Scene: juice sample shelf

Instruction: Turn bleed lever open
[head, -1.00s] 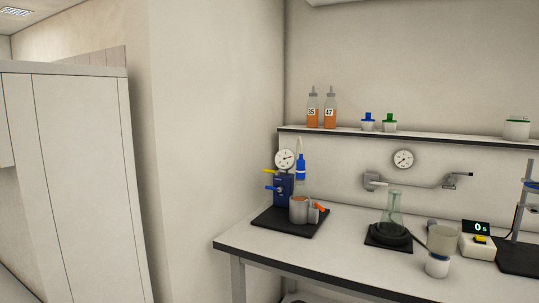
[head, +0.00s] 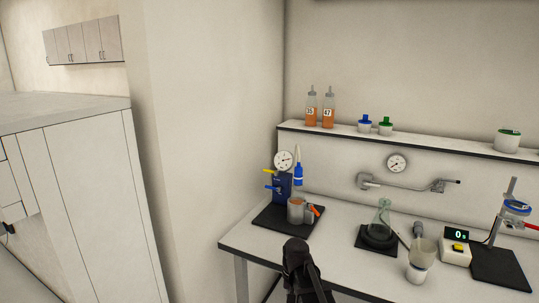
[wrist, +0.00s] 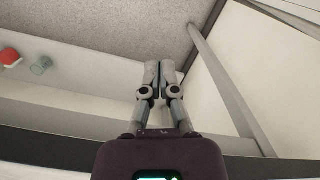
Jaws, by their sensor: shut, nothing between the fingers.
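A blue block (head: 281,187) stands at the back of a black base plate on the bench's left end, with a round white gauge (head: 284,160) on top. A yellow lever (head: 269,171) and a blue lever (head: 271,187) stick out of its left side, one above the other. I cannot tell which is the bleed lever. In the wrist view my gripper (wrist: 157,78) has its two fingers together, with nothing between them and no lever near. In the head view a dark part of my arm rises in front of the bench, well short of the block.
A grey cup (head: 296,211) stands before the block on the black plate (head: 270,218). A glass flask (head: 380,216) and a timer (head: 456,247) stand further right. Two orange bottles (head: 328,110) stand on the shelf (head: 420,147) above. The bench front left of the flask is clear.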

